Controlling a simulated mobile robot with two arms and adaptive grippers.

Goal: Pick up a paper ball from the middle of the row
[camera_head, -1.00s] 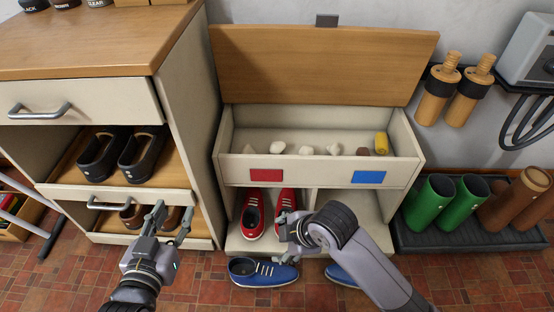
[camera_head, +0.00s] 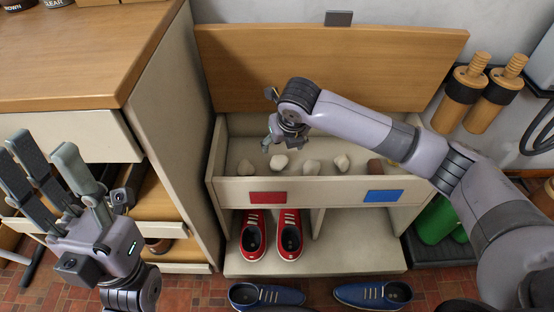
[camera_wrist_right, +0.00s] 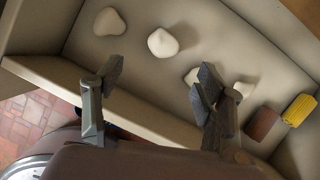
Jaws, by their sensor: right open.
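Several whitish paper balls lie in a row in the open bin (camera_head: 290,190) of the bench. In the head view one ball (camera_head: 245,166) is at the left, two more are the ball (camera_head: 280,162) and the ball (camera_head: 311,167), and another ball (camera_head: 342,162) is at the right. The wrist view shows the ball (camera_wrist_right: 163,42) and the ball (camera_wrist_right: 193,76) beyond my fingers; a fingertip partly covers the latter. My right gripper (camera_head: 268,146) is open and empty, above the left half of the row. My left gripper (camera_head: 52,165) is open and empty, raised at the left.
A brown block (camera_wrist_right: 262,123) and a yellow item (camera_wrist_right: 298,109) lie at the row's right end. The bin's front wall carries a red label (camera_head: 268,197) and a blue label (camera_head: 383,196). The wooden lid (camera_head: 330,65) stands open behind. Red shoes (camera_head: 272,237) sit below.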

